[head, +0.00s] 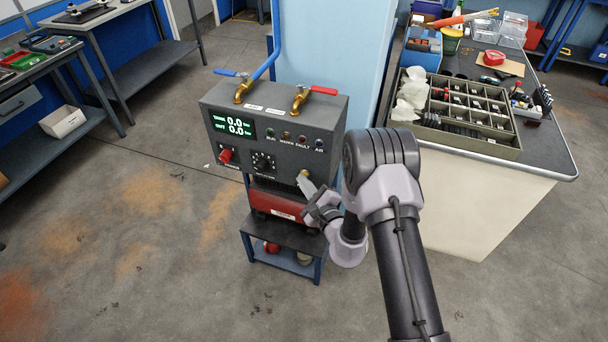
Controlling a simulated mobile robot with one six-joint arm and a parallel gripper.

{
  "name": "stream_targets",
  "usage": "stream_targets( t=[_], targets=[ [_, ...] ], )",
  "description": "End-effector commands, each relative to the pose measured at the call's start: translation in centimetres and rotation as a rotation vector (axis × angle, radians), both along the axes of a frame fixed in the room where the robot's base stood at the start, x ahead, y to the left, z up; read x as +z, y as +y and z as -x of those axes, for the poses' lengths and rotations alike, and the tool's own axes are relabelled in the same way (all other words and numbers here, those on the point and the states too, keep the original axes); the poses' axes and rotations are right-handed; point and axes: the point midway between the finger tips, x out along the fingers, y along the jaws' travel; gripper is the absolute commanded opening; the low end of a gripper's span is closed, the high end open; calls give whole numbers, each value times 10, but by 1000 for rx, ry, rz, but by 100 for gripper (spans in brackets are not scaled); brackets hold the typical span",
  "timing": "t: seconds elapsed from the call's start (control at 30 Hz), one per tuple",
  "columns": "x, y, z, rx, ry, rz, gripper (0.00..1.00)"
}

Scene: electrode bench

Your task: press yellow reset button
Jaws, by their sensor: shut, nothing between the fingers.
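The grey control box (228,178) stands on a small stand in the middle of the head view. The yellow reset button (304,173) is at the lower right of its front panel, and only a small part of it shows. My gripper (303,180) is shut and empty, with its pale fingertips at or just in front of the button. I cannot tell whether they touch it or whether it is pressed in. A red switch (226,155) and a black dial (262,162) are further left on the panel.
Two brass valves with a blue handle (232,73) and a red handle (322,90) stand on top of the box. A red case (276,206) sits below it. A bench with a parts tray (512,153) is at right. The floor at left is clear.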

Motion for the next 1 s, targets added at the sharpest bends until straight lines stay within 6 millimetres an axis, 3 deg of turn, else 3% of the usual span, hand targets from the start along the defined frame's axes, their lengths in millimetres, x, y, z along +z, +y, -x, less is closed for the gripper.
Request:
stream_targets(
  t=[0.67,1.0],
  targets=[
    [0,6,16,1,-1,0,0],
    [-2,17,46,1,1,1,0]
  ],
)
